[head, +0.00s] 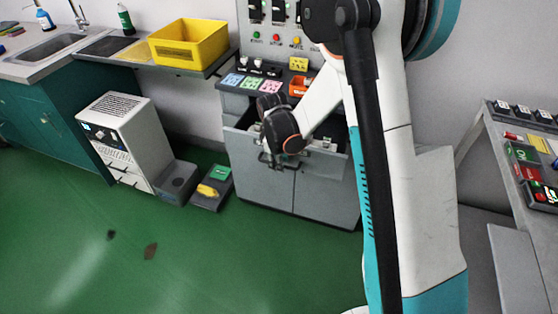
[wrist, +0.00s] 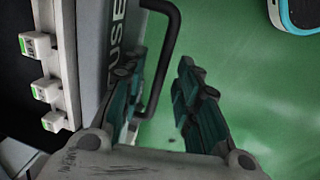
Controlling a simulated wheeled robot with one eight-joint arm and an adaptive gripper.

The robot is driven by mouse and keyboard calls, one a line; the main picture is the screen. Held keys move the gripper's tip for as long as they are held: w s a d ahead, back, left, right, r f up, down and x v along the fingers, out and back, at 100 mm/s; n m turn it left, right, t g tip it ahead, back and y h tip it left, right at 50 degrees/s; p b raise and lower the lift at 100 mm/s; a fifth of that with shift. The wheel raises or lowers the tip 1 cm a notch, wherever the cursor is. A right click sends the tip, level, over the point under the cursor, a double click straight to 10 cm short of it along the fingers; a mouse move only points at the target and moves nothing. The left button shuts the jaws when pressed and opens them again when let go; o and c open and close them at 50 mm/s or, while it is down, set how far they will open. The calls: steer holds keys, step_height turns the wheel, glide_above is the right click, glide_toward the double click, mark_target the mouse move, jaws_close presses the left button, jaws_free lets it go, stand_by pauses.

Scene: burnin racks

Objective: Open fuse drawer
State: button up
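The fuse drawer (head: 324,163) in the grey cabinet stands pulled out, with its inside partly visible from above. In the wrist view its front panel (wrist: 116,40) carries the letters "FUSE". A black bar handle (wrist: 172,50) stands out from that panel. My gripper (wrist: 160,95) is open at the handle. One finger is on the panel side of the bar and the other on the outer side, with a visible gap to the outer finger. In the head view my gripper (head: 272,160) is at the drawer front, partly hidden by my wrist.
White fuse blocks (wrist: 45,90) line the drawer's inside. Below are closed cabinet doors (head: 262,186). Left stand a white unit (head: 125,130) and a low tray (head: 212,190) with a yellow item. A yellow bin (head: 188,45) sits on the counter.

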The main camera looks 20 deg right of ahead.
step_height(320, 180, up, 12)
steer(key=s+a, duration=0.1)
steer(key=shift+s+a, duration=0.15)
steer(key=shift+s, duration=0.25)
steer(key=shift+f, duration=0.1)
steer(key=s+d+r+m+t, duration=0.1)
steer(key=s+r+m+t, duration=0.3)
steer(key=s+r, duration=0.75)
steer(key=s+m+t+y, duration=0.1)
steer(key=s+m, duration=0.6)
steer(key=s, duration=0.5)
steer(key=shift+s+d+r, duration=0.2)
steer(key=shift+s+d, duration=0.2)
steer(key=shift+d, duration=0.05)
steer(key=shift+w, duration=0.1)
stand_by(1.6)
